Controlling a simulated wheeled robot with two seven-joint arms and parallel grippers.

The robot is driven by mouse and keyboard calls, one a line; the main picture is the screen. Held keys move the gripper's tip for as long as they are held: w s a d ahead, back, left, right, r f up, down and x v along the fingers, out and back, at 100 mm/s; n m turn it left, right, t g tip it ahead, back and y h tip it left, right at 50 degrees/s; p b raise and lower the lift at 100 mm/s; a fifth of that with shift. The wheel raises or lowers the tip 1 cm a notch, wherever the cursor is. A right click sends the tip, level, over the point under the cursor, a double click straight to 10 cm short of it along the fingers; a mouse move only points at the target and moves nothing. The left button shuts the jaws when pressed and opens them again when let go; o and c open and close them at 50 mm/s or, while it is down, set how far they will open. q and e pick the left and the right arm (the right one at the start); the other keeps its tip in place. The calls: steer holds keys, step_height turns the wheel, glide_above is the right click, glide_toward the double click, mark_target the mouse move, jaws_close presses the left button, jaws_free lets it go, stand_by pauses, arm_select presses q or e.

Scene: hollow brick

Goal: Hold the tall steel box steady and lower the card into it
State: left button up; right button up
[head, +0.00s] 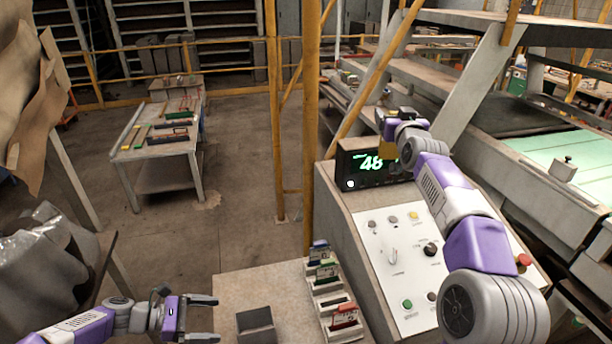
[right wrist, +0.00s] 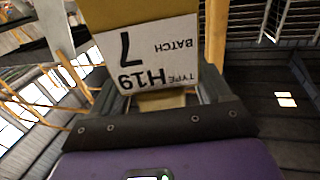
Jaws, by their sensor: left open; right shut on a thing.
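A dark grey box (head: 256,325), which looks like the steel box, stands on the small table at the bottom of the head view. My left gripper (head: 207,318) is open and empty to its left, with a gap between them. My right gripper (head: 393,118) is raised beside the console display, far above and to the right of the box. It is shut on an ochre card (head: 388,150). In the right wrist view the card (right wrist: 112,20) has a white label that reads 7, BATCH, TYPE H19, upside down. The box's inside is hard to make out.
A white rack (head: 325,291) with blue, green and red cards stands right of the box. The sloped console (head: 385,240), with knobs, buttons and a display (head: 370,163) reading 48, rises beyond it. Bare tabletop (head: 240,288) lies behind the box. A yellow post (head: 310,120) stands behind.

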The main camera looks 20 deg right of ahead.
steer(key=shift+s+a+r, duration=0.15)
steer(key=shift+s+a, duration=0.05)
steer(key=shift+s, duration=0.1)
steer(key=a+f+n+y, duration=0.2)
steer(key=a+f, duration=0.3)
steer(key=a, duration=0.8)
steer(key=a+f+n+y, duration=0.1)
steer(key=a+f+y, duration=0.3)
steer(key=a, duration=0.9)
arm_select(q)
glide_above(255, 322)
steer(key=s, duration=0.3)
step_height(255, 322, down, 4)
steer(key=shift+f, duration=0.2)
arm_select(e)
steer(key=s+a+f+h, duration=0.1)
steer(key=s+a+f, duration=1.1)
steer(key=s+a, duration=0.3)
steer(key=shift+f+t, duration=0.15)
steer(key=shift+t, duration=0.15)
arm_select(q)
steer(key=shift+c, duration=0.2)
arm_select(e)
steer(key=shift+a, duration=0.1)
